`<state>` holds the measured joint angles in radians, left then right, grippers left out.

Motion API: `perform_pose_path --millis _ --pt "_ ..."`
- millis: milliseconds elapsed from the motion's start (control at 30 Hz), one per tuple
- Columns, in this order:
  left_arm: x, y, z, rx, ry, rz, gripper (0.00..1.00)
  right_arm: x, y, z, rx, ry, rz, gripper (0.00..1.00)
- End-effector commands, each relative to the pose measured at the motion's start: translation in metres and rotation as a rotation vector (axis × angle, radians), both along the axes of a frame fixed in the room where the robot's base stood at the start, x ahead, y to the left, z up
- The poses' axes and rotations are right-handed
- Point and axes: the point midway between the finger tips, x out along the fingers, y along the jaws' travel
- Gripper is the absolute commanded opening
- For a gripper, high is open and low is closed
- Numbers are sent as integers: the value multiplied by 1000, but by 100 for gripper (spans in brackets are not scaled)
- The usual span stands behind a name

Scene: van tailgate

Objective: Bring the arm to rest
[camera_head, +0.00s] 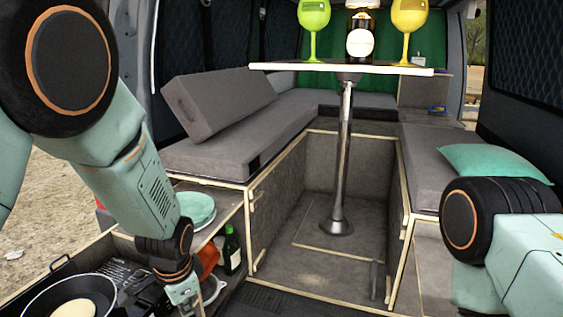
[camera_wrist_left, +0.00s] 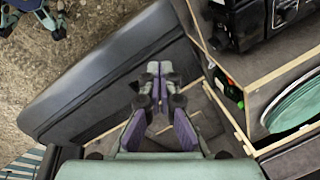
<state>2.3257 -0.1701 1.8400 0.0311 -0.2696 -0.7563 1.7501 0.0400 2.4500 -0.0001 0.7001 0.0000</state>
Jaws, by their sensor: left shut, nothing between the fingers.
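My left arm comes in from the left in the head view and reaches down, with its gripper (camera_head: 185,297) low, just right of the black stove. In the left wrist view the two fingers of my left gripper (camera_wrist_left: 160,72) meet at their tips, with nothing between them. Below them are a wooden-edged compartment and a grey panel. My right arm shows only in part at the right edge of the head view; its gripper is out of the frame.
A pan (camera_head: 45,297) sits on the stove at lower left. Green plates (camera_head: 197,209) and a dark bottle (camera_head: 232,250) are close to my left gripper. A table (camera_head: 290,66) holds two glasses and a bottle. The floor (camera_head: 300,265) between the benches is clear.

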Motion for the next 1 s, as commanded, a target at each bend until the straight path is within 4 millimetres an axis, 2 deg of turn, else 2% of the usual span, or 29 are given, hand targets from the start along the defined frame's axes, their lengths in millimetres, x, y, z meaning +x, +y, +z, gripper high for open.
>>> perform_pose_path --millis 167,267,400,467,600,700,800,900,1000 --pt "-20 8 -48 -80 -98 221 0 0 0 -15 0 0 0 40" --pt "-51 15 -95 -139 -133 381 0 0 0 -32 0 0 0 40" --pt "-112 22 -164 -222 -136 604 0 0 0 -61 0 0 0 40" --pt "-142 24 -190 -244 -121 683 0 0 0 -73 0 0 0 40" --pt "-217 28 -242 -258 -46 820 0 0 0 -100 0 0 0 40" --pt "-267 30 -269 -233 35 859 0 0 0 -117 0 0 0 40" --pt "-305 30 -290 -202 116 884 0 0 0 -129 0 0 0 40" --pt "-323 31 -304 -186 154 898 0 -1 0 -137 0 0 0 40" --pt "-331 31 -308 -179 171 901 0 -1 0 -139 0 1 0 40"
